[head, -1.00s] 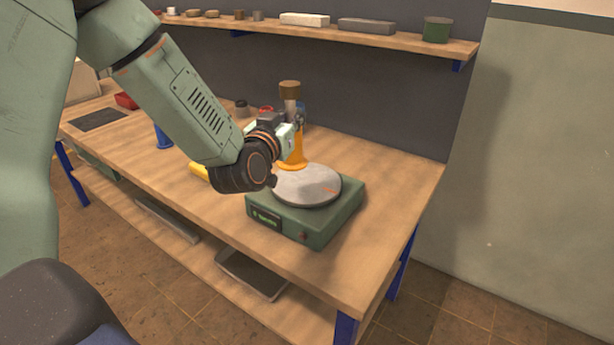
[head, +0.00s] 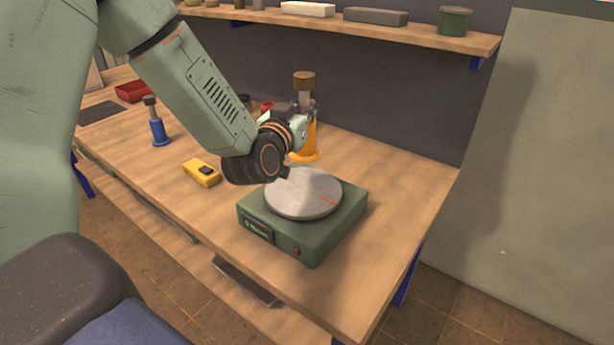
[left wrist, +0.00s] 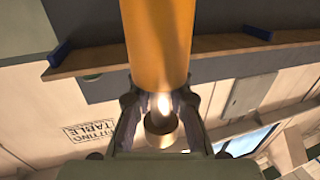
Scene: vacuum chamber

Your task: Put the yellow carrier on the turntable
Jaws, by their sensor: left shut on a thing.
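The yellow carrier (head: 310,136) is an upright orange-yellow cylinder with a flared base and a brown top. In the head view its base shows just beyond the far edge of the turntable; I cannot tell whether it is lifted. My left gripper (head: 303,122) is shut on its narrow upper part. In the left wrist view, the yellow carrier (left wrist: 158,40) extends up between the fingers of my left gripper (left wrist: 160,105). The turntable (head: 303,195) is a bare grey disc with an orange mark on a green box. My right gripper is out of view.
A blue carrier (head: 157,130) stands on the bench (head: 400,190) at left. A yellow handheld device (head: 202,172) lies left of the turntable. A red tray (head: 133,91) is farther back. A shelf (head: 400,30) with several items hangs above. The bench right of the turntable is clear.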

